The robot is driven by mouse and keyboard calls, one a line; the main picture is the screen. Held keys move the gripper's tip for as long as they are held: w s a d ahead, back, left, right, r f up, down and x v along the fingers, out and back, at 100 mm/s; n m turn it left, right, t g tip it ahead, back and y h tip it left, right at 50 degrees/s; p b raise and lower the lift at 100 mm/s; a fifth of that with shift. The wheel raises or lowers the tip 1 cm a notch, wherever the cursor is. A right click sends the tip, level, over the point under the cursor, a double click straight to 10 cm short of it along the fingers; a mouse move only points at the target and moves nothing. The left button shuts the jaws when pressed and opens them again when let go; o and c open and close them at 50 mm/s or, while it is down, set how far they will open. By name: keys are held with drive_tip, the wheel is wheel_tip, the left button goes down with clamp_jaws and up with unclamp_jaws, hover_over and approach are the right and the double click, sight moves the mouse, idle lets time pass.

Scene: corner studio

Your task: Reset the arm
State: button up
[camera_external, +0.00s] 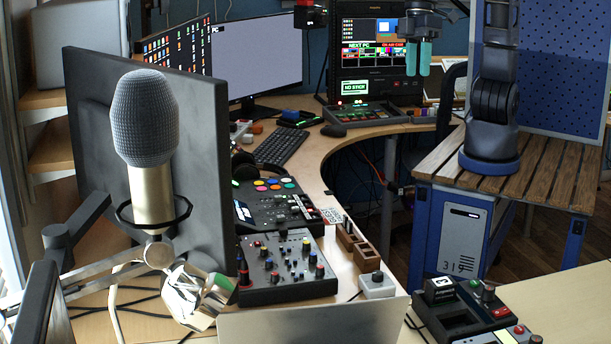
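My gripper (418,71) hangs at the top of the view, fingers pointing down. Its two teal fingers stand side by side with a narrow gap between them, and nothing shows between them. It is in front of the right edge of the black rack with the lit screen, clear of the desk below. My arm (493,98) rises from its round base on the wooden slatted top (548,172) at the right. Its upper part is out of the frame.
A curved desk (318,160) holds a monitor (258,58), a keyboard (279,147) and mixing consoles (288,268). The black rack (372,25) stands behind my gripper. A large microphone (145,120) and a dark monitor back (205,150) fill the left foreground.

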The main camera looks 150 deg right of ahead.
drive_tip(key=s+a+n+t, duration=0.1)
drive_tip(key=s+a+n, duration=0.2)
drive_tip(key=s, duration=0.9)
drive_tip(key=s+a+n+h, duration=0.1)
drive_tip(key=s+a+n, duration=0.3)
drive_tip(key=s, duration=0.9)
drive_tip(key=shift+s+a+t, duration=0.15)
drive_tip(key=shift+a+t, duration=0.25)
drive_tip(key=shift+a, duration=0.45)
drive_tip(key=shift+o, duration=0.3)
drive_tip(key=shift+f, duration=0.1)
